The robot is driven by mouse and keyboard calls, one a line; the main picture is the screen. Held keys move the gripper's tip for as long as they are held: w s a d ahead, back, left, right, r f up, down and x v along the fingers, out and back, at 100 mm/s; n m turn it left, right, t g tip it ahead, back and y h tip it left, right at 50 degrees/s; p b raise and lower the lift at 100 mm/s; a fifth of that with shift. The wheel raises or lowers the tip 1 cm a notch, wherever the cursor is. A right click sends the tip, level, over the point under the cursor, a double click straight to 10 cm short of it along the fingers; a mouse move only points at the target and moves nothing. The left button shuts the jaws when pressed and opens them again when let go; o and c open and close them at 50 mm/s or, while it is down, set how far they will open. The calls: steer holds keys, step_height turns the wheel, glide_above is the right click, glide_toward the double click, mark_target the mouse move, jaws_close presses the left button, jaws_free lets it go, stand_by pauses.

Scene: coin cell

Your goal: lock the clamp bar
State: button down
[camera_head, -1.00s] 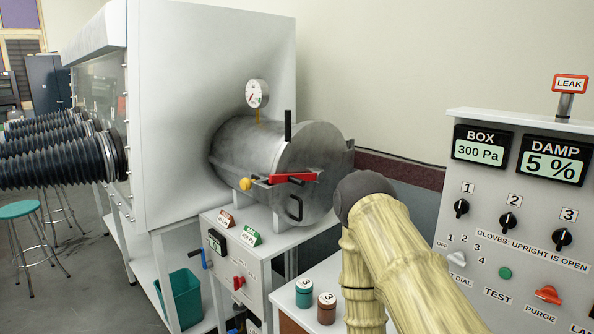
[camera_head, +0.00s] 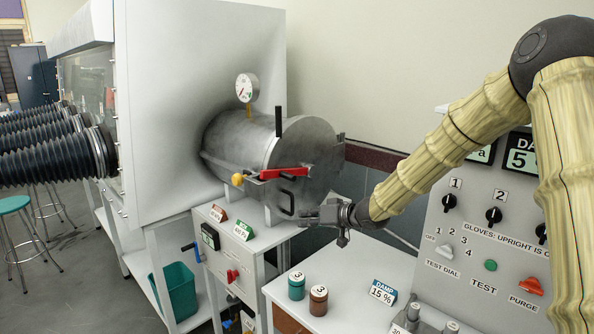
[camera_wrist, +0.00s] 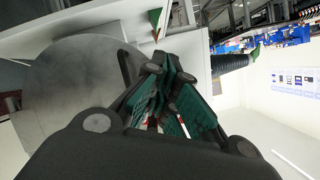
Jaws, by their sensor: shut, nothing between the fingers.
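The clamp bar (camera_head: 284,173) is a red bar lying nearly level across the face of the round steel door (camera_head: 312,155), with a yellow knob (camera_head: 238,180) at its left. In the wrist view the door (camera_wrist: 75,75) fills the left side as a grey disc. My gripper (camera_head: 308,217) is to the right of and below the bar, near the lower edge of the door and apart from the bar. Its green-padded fingers (camera_wrist: 165,95) are shut with nothing between them. A bit of red shows behind the fingers in the wrist view, too small to tell.
A black handle (camera_head: 278,121) stands up at the door, and a dark loop handle (camera_head: 287,197) is on its face. A gauge (camera_head: 247,87) tops the cylinder. Small jars (camera_head: 318,300) stand on the lower table; the control panel (camera_head: 455,240) is at right.

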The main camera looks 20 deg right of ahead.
steer(key=w+d+r+n+t+y, duration=0.1)
steer(key=d+r, duration=0.3)
steer(key=r, duration=0.5)
steer(key=w+d+r+t, duration=0.1)
steer(key=w+d+r, duration=0.15)
steer(key=r, duration=0.75)
steer(key=w+a+f+p, duration=0.3)
steer(key=w+a+f, duration=0.2)
steer(key=w+a, duration=0.1)
steer(key=shift+w+f, duration=0.3)
steer(key=shift+w, duration=0.15)
steer(key=shift+f, duration=0.1)
